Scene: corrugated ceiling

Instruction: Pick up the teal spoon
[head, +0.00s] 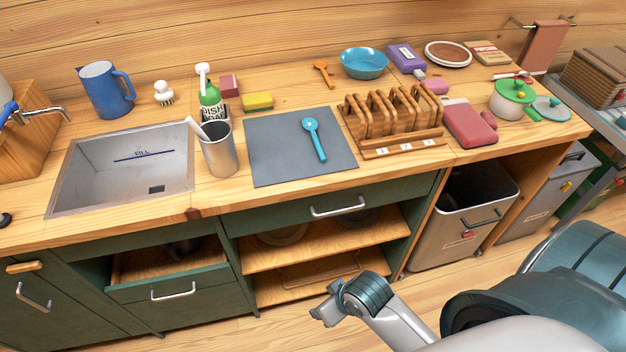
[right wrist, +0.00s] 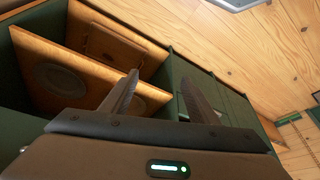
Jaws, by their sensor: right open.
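The teal spoon (head: 315,140) lies on the dark grey mat (head: 265,165) on the wooden counter, its bowl toward the back and its handle toward the front. Nothing touches it from above. My right gripper (head: 326,314) is in front of the cabinet, below counter height, well apart from the spoon. In the right wrist view its two fingers (right wrist: 158,98) are spread with nothing between them, facing the cabinet shelves. The spoon does not show in the right wrist view. My left gripper is not in view.
A metal cup (head: 217,152) stands left of the mat, beside the sink (head: 85,185). A wooden rack (head: 395,115) stands right of the mat. Open shelves (head: 330,245) are below the counter.

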